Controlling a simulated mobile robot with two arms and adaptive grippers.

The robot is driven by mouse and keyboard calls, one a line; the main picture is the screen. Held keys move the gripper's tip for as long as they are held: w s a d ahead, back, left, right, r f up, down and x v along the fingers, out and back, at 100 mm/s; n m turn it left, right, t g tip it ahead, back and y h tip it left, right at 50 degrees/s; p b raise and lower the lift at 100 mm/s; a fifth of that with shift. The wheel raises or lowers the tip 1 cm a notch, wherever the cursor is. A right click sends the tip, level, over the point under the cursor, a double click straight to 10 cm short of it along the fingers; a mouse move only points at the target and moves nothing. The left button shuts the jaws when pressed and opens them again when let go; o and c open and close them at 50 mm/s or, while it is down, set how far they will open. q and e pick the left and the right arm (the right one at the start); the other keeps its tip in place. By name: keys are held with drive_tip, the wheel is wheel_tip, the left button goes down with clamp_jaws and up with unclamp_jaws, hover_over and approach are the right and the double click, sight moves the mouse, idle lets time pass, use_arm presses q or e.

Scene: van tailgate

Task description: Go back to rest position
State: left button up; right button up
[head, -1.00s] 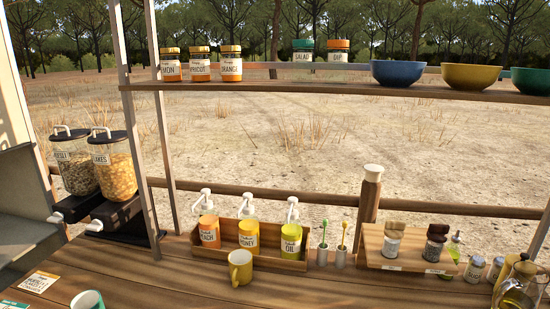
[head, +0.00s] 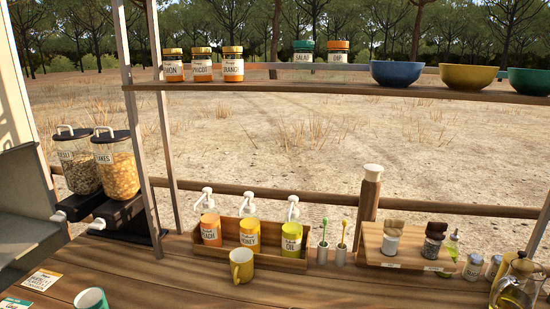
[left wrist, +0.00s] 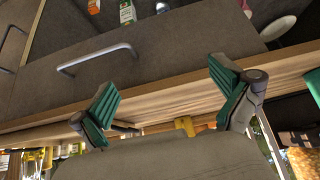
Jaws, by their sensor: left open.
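My left gripper (left wrist: 168,97) shows in the left wrist view. Its two green-padded fingers are spread wide apart with nothing between them. Behind them are a grey drawer front with a metal bar handle (left wrist: 95,60) and a wooden counter edge (left wrist: 180,100). Neither gripper shows in the head view, and my right gripper is in no view.
The wooden counter (head: 190,285) holds a yellow mug (head: 242,266), a teal cup (head: 91,299), a bottle crate (head: 262,262) and a glass pot (head: 517,285). Two dispensers (head: 100,165) stand left. A shelf (head: 330,87) carries jars and bowls.

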use_arm(q)
drive_tip(key=s+a+f+g, duration=0.15)
drive_tip(key=s+g, duration=0.25)
drive_tip(key=s, duration=0.7)
wheel_tip(320, 180, down, 25)
drive_tip(key=s, duration=0.1)
drive_tip(key=s+a+f+g+y, duration=0.1)
drive_tip(key=s+a+f+g, duration=0.1)
drive_tip(key=s+f, duration=1.5)
drive_tip(key=shift+a, duration=0.6)
